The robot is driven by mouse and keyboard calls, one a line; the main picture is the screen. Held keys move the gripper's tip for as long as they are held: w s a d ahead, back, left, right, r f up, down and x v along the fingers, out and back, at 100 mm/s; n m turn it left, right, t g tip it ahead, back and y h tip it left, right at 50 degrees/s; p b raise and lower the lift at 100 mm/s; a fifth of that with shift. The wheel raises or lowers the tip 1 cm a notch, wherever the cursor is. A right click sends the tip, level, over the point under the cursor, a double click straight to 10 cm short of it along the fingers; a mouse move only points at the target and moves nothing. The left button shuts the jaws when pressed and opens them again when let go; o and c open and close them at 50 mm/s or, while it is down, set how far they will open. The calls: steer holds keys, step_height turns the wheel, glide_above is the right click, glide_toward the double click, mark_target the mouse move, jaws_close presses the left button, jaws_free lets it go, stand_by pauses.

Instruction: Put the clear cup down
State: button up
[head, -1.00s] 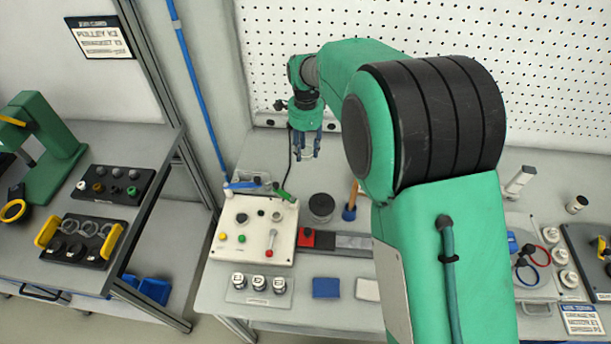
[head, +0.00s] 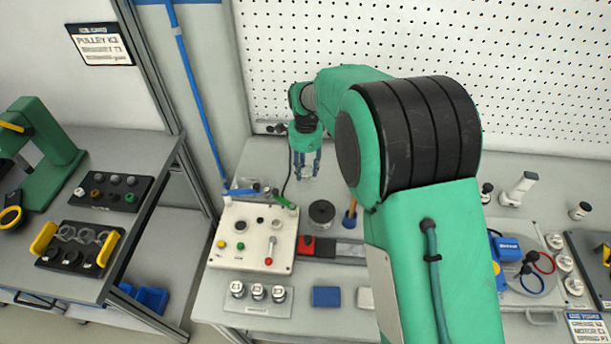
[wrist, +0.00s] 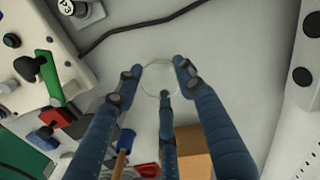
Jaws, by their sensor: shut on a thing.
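The clear cup (wrist: 159,78) is a thin transparent ring between my fingertips in the wrist view. My gripper (wrist: 158,82) has three blue fingers closed around the cup. In the head view my gripper (head: 306,170) points straight down over the back left of the workbench, behind the white control box. The cup (head: 306,174) shows faintly at its fingertips there and looks upright. I cannot tell whether its base touches the bench top.
The white control box (head: 253,236) with knobs and a green-handled part (head: 285,202) stand close in front and left. A dark round puck (head: 321,212) and a blue-ended tool (head: 350,218) lie in front and right. A black cable runs nearby. The pegboard wall is behind.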

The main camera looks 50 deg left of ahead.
mark_target(306, 176)
steer(key=shift+f+b, duration=0.45)
steer(key=shift+f, duration=1.4)
steer(key=shift+f, duration=0.1)
steer(key=o, duration=0.8)
steer(key=shift+o, duration=0.2)
step_height(306, 176, up, 12)
steer(key=p, duration=0.2)
steer(key=shift+p, duration=0.4)
